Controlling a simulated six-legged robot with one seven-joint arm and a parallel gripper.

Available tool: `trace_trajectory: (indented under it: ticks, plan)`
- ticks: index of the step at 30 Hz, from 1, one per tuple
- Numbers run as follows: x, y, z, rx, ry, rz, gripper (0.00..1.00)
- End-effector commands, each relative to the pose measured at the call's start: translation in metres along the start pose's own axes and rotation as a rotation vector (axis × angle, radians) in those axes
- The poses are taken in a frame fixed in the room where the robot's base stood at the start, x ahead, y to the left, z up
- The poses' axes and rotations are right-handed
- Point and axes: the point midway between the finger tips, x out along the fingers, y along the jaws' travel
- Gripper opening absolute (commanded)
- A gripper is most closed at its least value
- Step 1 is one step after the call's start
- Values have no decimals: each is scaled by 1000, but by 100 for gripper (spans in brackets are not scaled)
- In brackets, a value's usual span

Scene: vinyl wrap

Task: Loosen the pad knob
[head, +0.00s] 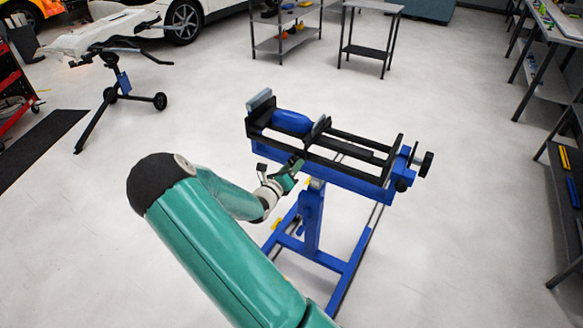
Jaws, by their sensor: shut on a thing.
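A blue stand (312,208) carries a black clamp frame (355,139) with a blue pad (292,121) in its left part. My gripper (296,165) is at the near side of the frame, just below the upright black plate (317,131) right of the blue pad. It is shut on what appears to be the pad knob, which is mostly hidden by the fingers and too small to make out. My teal arm reaches to it from the lower left. Black knobs (427,165) stick out at the frame's right end, away from my gripper.
The stand's blue base legs (350,268) spread on the pale floor below. Open floor lies left and right of the stand. A metal shelf cart (286,38) and a small table (368,52) stand behind. Workbenches (545,75) line the right; another stand (108,95) is at the left.

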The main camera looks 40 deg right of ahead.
Motion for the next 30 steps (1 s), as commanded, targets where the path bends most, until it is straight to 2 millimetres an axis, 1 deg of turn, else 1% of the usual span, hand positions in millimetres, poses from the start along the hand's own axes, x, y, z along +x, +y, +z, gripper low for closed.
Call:
trace_trajectory:
  ticks: [30]
  plan:
    - [-2, 0, 1, -966, -2, 3, 21]
